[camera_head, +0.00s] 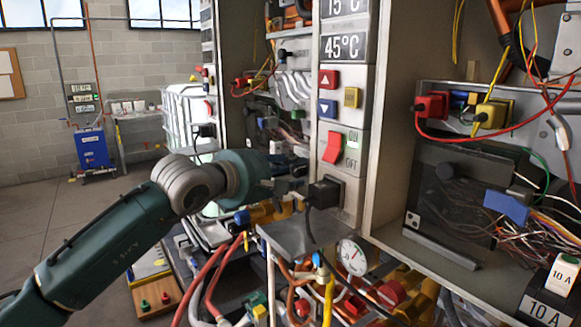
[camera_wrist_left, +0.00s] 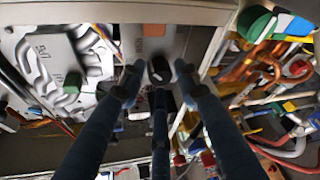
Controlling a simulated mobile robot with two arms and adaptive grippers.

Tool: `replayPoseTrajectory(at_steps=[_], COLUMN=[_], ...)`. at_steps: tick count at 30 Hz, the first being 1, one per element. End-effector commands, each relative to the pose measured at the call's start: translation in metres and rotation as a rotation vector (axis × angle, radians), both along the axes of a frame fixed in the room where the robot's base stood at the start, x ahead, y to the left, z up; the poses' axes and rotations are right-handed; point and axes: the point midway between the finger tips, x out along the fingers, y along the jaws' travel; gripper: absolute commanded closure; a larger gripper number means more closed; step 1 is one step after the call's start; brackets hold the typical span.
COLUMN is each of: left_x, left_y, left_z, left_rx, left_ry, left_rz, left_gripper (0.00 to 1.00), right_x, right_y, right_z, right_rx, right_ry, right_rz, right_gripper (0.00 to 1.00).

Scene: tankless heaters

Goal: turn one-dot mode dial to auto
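My left gripper (camera_head: 283,188) reaches in from the left, in front of the lower part of the open heater cabinets. In the left wrist view its three dark fingers (camera_wrist_left: 160,84) are spread apart. In the head view no mode dial is clearly visible; the arm and cabinet edge hide that area. My right gripper is not in view.
Right of my left gripper, a panel carries a 45°C display (camera_head: 343,47), a red rocker switch (camera_head: 332,148) and a black plug (camera_head: 325,193) with a cable. Pipes, hoses and a gauge (camera_head: 352,257) crowd the space below. Open floor lies at left.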

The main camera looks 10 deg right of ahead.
Motion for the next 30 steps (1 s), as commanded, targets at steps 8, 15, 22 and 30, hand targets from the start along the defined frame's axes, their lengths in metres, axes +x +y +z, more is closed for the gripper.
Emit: replayPoseTrajectory(at_steps=[8, 15, 22, 30], left_x=[0.0012, 0.0013, 0.0017, 0.0022], left_y=[-0.0007, -0.0004, -0.0002, -0.0003], left_z=[-0.0013, -0.0020, -0.0029, -0.0027], left_rx=[0.001, 0.001, -0.008, -0.061], left_ry=[0.000, 0.002, 0.028, 0.162], left_rz=[0.001, 0.001, 0.001, 0.002], left_gripper=[0.68, 1.00, 1.00, 1.00], right_x=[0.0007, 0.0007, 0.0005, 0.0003], right_y=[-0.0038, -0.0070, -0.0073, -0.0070], right_z=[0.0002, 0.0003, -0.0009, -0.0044], right_rx=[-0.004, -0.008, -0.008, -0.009], right_ry=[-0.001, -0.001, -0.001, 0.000], right_rz=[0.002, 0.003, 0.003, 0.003], right_gripper=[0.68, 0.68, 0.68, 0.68])
